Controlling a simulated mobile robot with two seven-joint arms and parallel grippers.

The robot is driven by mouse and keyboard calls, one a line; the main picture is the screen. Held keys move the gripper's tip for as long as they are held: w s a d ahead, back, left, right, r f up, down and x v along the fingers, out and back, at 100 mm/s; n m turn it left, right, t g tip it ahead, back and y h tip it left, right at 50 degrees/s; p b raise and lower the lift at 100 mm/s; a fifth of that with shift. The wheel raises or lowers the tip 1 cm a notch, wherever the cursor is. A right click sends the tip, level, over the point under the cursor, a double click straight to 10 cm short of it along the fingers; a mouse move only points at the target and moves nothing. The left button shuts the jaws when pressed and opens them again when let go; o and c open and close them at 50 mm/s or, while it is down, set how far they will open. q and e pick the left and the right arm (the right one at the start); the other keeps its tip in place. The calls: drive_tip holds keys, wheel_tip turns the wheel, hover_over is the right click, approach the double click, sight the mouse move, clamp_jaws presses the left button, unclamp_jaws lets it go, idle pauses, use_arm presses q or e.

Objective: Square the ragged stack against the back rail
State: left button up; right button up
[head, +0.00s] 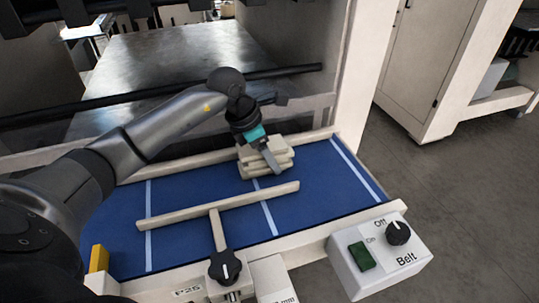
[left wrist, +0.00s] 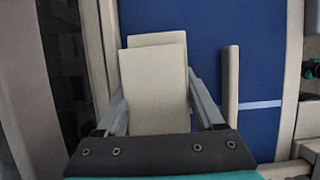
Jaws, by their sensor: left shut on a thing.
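A short ragged stack (head: 252,172) of cream blocks or boards sits on the blue belt (head: 320,180), close to the back rail (head: 190,163). Its layers are offset from each other. My left gripper (head: 269,158) is shut on the stack from above, one finger showing across its front. In the left wrist view the top piece (left wrist: 153,95) lies between the two fingers, with a lower piece (left wrist: 158,40) sticking out beyond its far edge. Whether the stack touches the rail is hard to tell. My right gripper is out of view.
A cream T-shaped bar (head: 180,214) with a black knob (head: 225,266) lies across the belt in front of the stack. A control box (head: 385,265) with a green button and an Off/On knob labelled Belt stands at the front right. The belt's right end is clear.

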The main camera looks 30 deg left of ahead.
use_arm(q)
drive_tip(key=shift+f, duration=0.1)
idle(0.5)
drive_tip(key=o, duration=1.4)
drive_tip(key=shift+a+r, duration=0.2)
drive_tip(key=shift+r, duration=0.3)
drive_tip(key=v, duration=1.4)
drive_tip(key=shift+s+d+r, duration=0.1)
drive_tip(key=shift+s+d, duration=0.05)
drive_tip(key=shift+s, duration=0.1)
